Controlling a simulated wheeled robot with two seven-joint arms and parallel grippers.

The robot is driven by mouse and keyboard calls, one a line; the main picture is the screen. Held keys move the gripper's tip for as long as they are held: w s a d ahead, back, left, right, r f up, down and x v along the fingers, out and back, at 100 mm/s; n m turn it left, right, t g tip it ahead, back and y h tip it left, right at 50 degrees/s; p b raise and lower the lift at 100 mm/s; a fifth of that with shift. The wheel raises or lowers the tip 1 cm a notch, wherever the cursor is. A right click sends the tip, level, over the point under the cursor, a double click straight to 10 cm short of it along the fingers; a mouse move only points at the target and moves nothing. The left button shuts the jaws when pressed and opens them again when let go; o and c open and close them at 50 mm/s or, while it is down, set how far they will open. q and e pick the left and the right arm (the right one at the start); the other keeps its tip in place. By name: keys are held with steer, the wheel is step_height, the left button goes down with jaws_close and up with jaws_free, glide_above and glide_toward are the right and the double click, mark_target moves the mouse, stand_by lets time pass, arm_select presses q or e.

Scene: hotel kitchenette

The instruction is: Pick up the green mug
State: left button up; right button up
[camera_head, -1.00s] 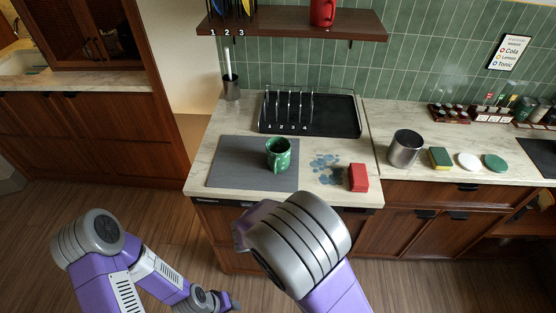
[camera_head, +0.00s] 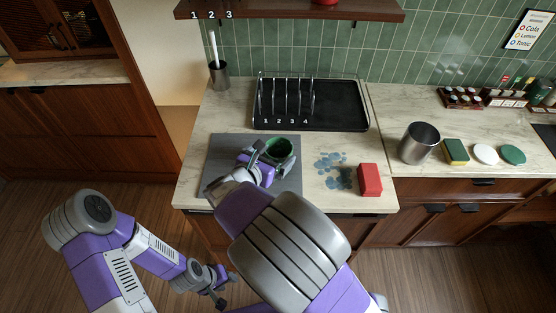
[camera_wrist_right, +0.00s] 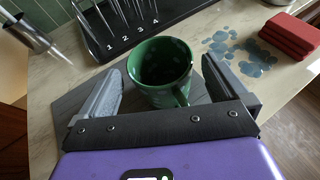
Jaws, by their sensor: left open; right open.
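The green mug (camera_head: 283,147) stands upright on the grey mat (camera_head: 226,150) on the counter. My right gripper (camera_head: 262,160) is open at the mug and partly hides it in the head view. In the right wrist view, the mug (camera_wrist_right: 160,72) sits between the two spread fingers of my right gripper (camera_wrist_right: 163,68), with its handle facing the gripper palm. Neither finger clearly touches it. My left gripper (camera_head: 228,290) is open and empty, low in front of the cabinets.
A black tray with a numbered rack (camera_head: 340,105) stands behind the mat. A red block (camera_head: 370,180) and blue spots (camera_head: 333,170) lie right of it. A metal canister (camera_head: 419,143), a sponge (camera_head: 456,152) and two round pads are further right.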

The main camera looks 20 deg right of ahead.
mark_target(284, 144)
steer(key=x, duration=0.4)
steer(key=shift+b, duration=0.4)
steer(key=shift+a, duration=0.1)
steer(key=c, duration=1.4)
